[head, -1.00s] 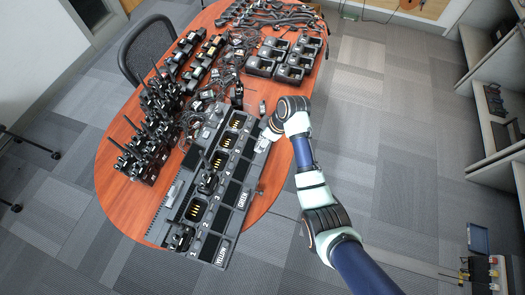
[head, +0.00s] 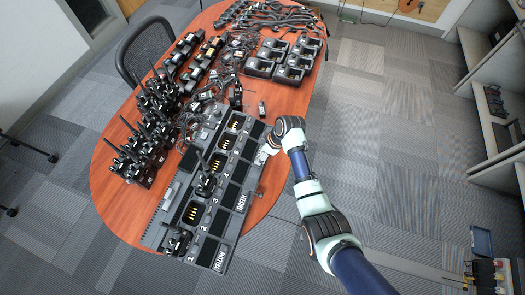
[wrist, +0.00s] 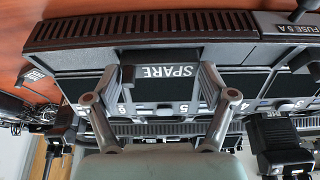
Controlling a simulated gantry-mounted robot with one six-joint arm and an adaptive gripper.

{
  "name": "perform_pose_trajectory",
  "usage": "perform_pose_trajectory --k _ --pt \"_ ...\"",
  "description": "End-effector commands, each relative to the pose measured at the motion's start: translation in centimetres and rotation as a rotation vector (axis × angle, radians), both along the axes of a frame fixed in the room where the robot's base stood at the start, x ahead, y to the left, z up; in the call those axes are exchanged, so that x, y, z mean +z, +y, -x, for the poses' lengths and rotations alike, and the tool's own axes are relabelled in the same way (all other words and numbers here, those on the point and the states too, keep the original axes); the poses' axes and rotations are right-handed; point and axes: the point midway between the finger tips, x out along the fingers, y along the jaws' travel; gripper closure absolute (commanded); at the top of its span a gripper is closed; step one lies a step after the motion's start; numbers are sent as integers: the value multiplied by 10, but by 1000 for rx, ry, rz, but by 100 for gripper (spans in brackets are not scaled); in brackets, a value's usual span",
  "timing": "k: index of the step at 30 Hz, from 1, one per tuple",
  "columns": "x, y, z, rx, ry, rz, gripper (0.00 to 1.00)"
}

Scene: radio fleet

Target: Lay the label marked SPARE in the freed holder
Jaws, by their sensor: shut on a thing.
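My gripper (wrist: 160,85) is shut on the SPARE label (wrist: 168,71), a dark plate with white letters, seen in the wrist view between the two fingers. In the head view my gripper (head: 266,153) is over the right long side of the grey multi-slot charger (head: 160,212), and the label cannot be made out there. In the wrist view the label is in front of dark panels near the numbers 6, 5 and 4; whether it touches them I cannot tell. GREEN (head: 240,203) and YELLOW (head: 219,260) labels lie along the charger's right side, with bare dark panels among them.
Radios stand in two charger slots, including one radio (head: 176,240) near the front. Several radios (head: 143,150) stand at the left, and several small chargers (head: 285,60) at the back. The table's right edge is close to my gripper.

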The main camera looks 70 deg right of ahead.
Motion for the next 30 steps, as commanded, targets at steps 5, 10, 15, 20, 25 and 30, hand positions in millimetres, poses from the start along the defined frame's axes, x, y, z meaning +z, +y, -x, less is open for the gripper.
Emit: perform_pose_trajectory --k 5,10,15,20,25,30 --pt "-1 0 0 0 0 0 0" --pt "-1 0 0 0 0 0 0" --pt "5 0 0 0 0 0 0" --pt "32 -1 10 -1 -1 2 0" --pt "73 -2 27 -1 -1 3 0" --pt "103 -3 40 -1 -1 2 0"
